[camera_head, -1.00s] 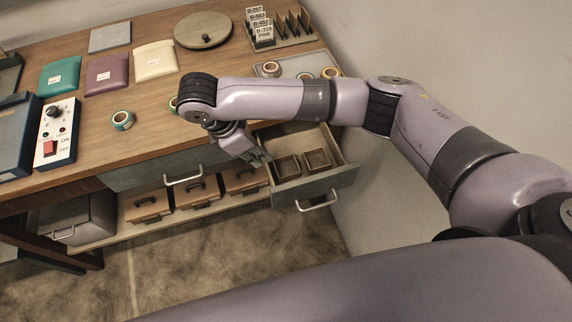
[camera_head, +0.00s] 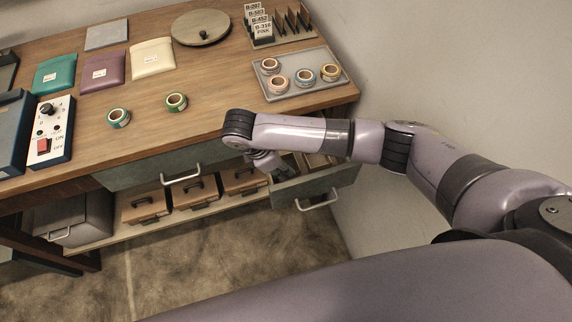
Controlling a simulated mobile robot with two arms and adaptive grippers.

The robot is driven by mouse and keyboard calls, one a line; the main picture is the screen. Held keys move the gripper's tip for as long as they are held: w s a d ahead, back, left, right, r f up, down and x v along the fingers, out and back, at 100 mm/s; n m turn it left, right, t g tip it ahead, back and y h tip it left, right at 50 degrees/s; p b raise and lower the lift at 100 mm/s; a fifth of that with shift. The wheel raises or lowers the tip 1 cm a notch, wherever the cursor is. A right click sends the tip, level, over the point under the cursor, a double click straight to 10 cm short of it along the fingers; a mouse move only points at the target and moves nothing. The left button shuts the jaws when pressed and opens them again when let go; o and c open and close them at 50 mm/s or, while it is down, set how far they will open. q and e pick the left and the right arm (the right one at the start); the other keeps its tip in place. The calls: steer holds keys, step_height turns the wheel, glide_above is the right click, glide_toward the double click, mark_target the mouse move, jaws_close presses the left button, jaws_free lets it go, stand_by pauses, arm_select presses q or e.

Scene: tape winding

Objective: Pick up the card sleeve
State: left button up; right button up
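I cannot tell for sure which thing is the card sleeve. Flat labelled sleeves lie at the back left of the bench: teal (camera_head: 55,74), purple (camera_head: 102,72) and cream (camera_head: 152,58). Upright labelled cards (camera_head: 260,24) stand in a rack at the back right. My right gripper (camera_head: 279,172) points down at the left side of the open drawer (camera_head: 318,186). My wrist and forearm hide its fingers in part and most of the drawer's inside, so its opening and any contents are unclear. My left gripper is not in view.
Tape rolls stand on a grey tray (camera_head: 300,92), with a green roll (camera_head: 176,102) and a teal roll (camera_head: 119,117) on the bench. A control box (camera_head: 51,132) and round turntable (camera_head: 202,27) are there too. Brown boxes (camera_head: 193,192) sit on the lower shelf.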

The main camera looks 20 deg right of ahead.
steer(key=x, duration=0.3)
steer(key=shift+d+f, duration=0.2)
steer(key=shift+d, duration=0.05)
jaws_close()
steer(key=shift+r, duration=0.2)
steer(key=shift+a+r, duration=0.1)
steer(key=shift+r, duration=0.2)
step_height(320, 180, up, 9)
step_height(320, 180, up, 10)
steer(key=p, duration=0.3)
glide_above(288, 178)
